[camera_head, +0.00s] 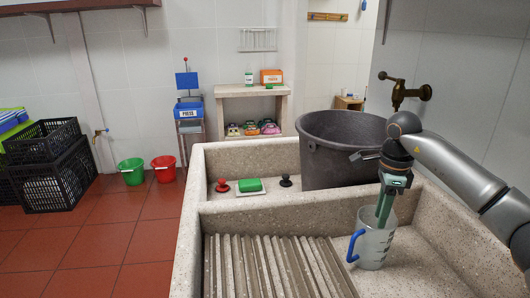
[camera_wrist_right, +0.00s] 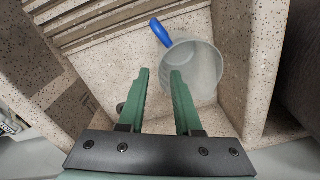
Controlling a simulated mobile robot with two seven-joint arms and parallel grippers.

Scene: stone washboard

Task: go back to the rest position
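The right gripper (camera_head: 383,222) points down at the clear measuring jug (camera_head: 374,248) with a blue handle (camera_head: 355,246). The jug stands upright in the front stone basin, right of the washboard (camera_head: 270,268). The blue handle (camera_wrist_right: 161,33) lies beyond the fingertips. My left gripper is not in view.
A large dark tub (camera_head: 340,150) stands in the rear basin, close to my right arm. A brass tap (camera_head: 403,90) juts from the right wall.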

